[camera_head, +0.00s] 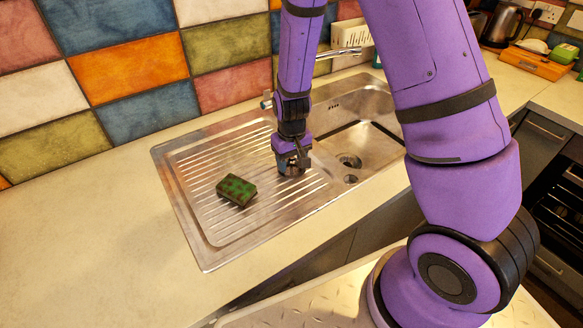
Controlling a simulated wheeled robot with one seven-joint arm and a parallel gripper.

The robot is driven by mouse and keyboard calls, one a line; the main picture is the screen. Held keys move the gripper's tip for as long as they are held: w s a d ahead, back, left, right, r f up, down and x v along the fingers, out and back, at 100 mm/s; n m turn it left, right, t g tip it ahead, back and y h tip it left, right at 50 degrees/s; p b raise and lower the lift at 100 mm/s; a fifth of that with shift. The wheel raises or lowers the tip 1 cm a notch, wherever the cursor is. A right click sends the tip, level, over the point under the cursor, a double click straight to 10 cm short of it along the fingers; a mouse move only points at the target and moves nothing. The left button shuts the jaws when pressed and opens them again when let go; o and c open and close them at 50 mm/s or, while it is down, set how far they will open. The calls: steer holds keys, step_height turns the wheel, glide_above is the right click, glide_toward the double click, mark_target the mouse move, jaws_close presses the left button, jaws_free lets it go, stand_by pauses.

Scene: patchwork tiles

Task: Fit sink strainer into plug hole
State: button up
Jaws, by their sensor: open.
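The plug hole (349,160) shows as a dark round opening in the floor of the steel sink basin. A smaller round fitting (350,179) lies just in front of it; I cannot tell what it is. My gripper (292,168) points down low over the right part of the ribbed drainboard (236,225), left of the basin. Its jaws are open. A shiny metal round shape shows at the fingertips, which may be the sink strainer, but it is too small and covered to be sure. I cannot tell whether the fingers touch it.
A green and brown sponge (236,190) lies on the drainboard, left of my gripper. A tap (340,53) reaches over the basin from behind. A white rack (352,34) stands behind the sink. The pale counter (110,225) at left is clear. My arm hides part of the right side.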

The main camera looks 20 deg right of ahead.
steer(key=c, duration=1)
steer(key=shift+r, duration=0.1)
